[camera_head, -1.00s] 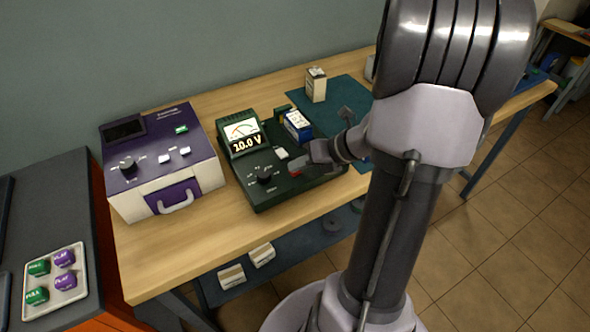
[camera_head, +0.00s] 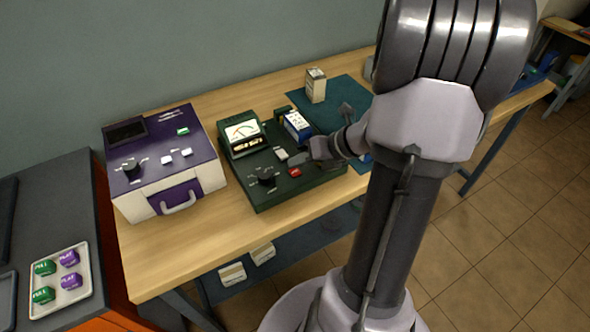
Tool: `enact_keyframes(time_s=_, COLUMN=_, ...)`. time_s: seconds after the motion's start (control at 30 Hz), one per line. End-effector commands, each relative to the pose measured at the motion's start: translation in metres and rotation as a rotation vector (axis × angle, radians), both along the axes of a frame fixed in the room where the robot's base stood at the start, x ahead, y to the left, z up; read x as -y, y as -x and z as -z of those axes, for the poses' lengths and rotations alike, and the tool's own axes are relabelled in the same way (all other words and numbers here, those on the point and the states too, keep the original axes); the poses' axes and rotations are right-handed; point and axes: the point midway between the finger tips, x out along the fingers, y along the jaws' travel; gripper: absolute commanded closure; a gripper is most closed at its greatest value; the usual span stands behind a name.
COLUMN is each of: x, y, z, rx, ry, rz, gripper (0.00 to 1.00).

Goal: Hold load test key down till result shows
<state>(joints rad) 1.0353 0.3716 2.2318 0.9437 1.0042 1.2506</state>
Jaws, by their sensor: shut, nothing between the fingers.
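The dark green tester (camera_head: 262,196) stands on the wooden table. Its meter display (camera_head: 243,135) has a dial and a small reading that is too small to read surely. A red key (camera_head: 295,172) shows on its top face, and a white key (camera_head: 281,154) and a black knob (camera_head: 266,176) are near it. A blue and white battery (camera_head: 297,126) sits at the tester's back right. My gripper (camera_head: 308,157) is shut and empty, just above and behind the red key. It looks apart from the key.
A purple and white device (camera_head: 162,163) with a handle stands left of the tester. A white box (camera_head: 316,86) stands on the teal mat (camera_head: 345,94) behind. A tray (camera_head: 62,300) of green and purple tokens lies on the grey cabinet. The table's front strip is clear.

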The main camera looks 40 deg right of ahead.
Motion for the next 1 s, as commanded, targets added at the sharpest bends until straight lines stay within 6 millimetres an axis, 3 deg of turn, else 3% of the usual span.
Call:
enact_keyframes(time_s=0.47, x=0.0, y=0.0, z=-0.05, rx=0.0, ry=0.0, rz=0.0, gripper=1.0)
enact_keyframes(time_s=0.9, x=0.0, y=0.0, z=-0.048, rx=0.0, ry=0.001, rz=-0.001, gripper=1.0)
enact_keyframes(time_s=1.0, x=-0.017, y=-0.005, z=-0.06, rx=0.014, ry=0.068, rz=-0.102, gripper=1.0)
